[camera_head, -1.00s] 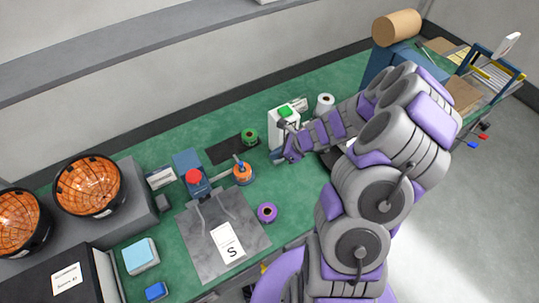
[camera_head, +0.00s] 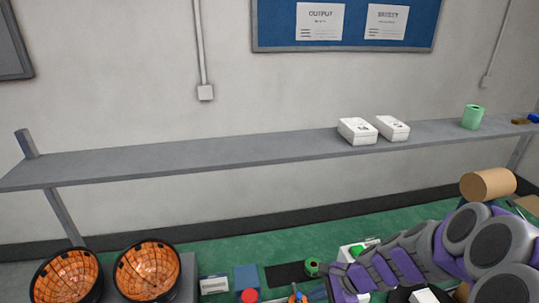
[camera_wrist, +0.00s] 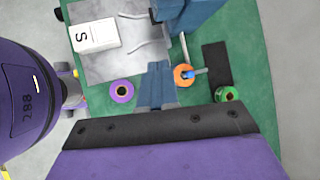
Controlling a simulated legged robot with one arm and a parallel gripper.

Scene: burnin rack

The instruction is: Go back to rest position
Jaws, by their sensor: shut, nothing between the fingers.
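My gripper (camera_wrist: 155,82) shows in the wrist view as blue-grey fingers, shut and empty, over the green bench. In the head view my arm reaches in from the lower right, and the gripper (camera_head: 318,293) is low in the picture, partly cut off by the bottom edge. The fingers sit between a purple roll (camera_wrist: 112,96) and an orange roll (camera_wrist: 178,70), apparently above the bench. Nothing hangs from the fingers.
A green roll (camera_wrist: 222,94) lies by a black mat (camera_wrist: 215,60). Orange-lined bowls (camera_head: 148,270) stand at left. A wall shelf (camera_head: 230,155) carries white boxes (camera_head: 357,131) and a green cup (camera_head: 472,117).

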